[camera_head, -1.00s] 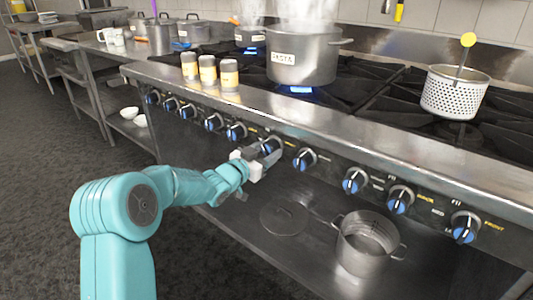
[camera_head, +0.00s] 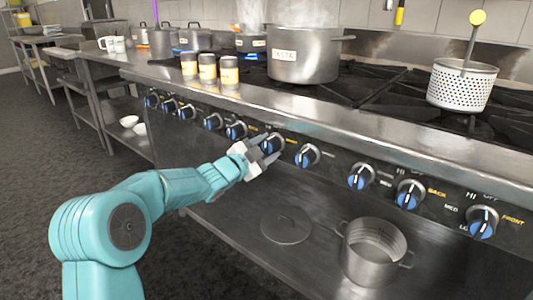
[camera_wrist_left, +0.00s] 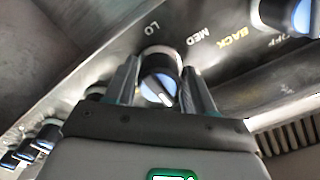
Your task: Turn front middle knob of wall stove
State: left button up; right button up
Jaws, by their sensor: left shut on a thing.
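In the left wrist view the knob (camera_wrist_left: 158,90) sits between the two fingers, beside the labels LO, MED and BACK. The gripper is shut on this knob. Another knob (camera_head: 307,156) is just to the right. My right gripper is not in view.
A PASTA pot (camera_head: 303,58), shakers (camera_head: 208,70) and a perforated pot (camera_head: 462,85) stand on the stove top. A lower shelf holds a pot (camera_head: 372,255) and a lid (camera_head: 286,225). Dark floor lies open at the left.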

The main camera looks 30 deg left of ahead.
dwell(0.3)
pick_arm(q)
jog(key=o, duration=1)
jog(key=shift+c, duration=0.2)
jog(key=s+a+p, duration=0.1)
jog(key=s+p, duration=0.1)
jog(key=s, duration=1.4)
jog(key=shift+s+a+m, duration=0.15)
jog(key=shift+m, duration=0.15)
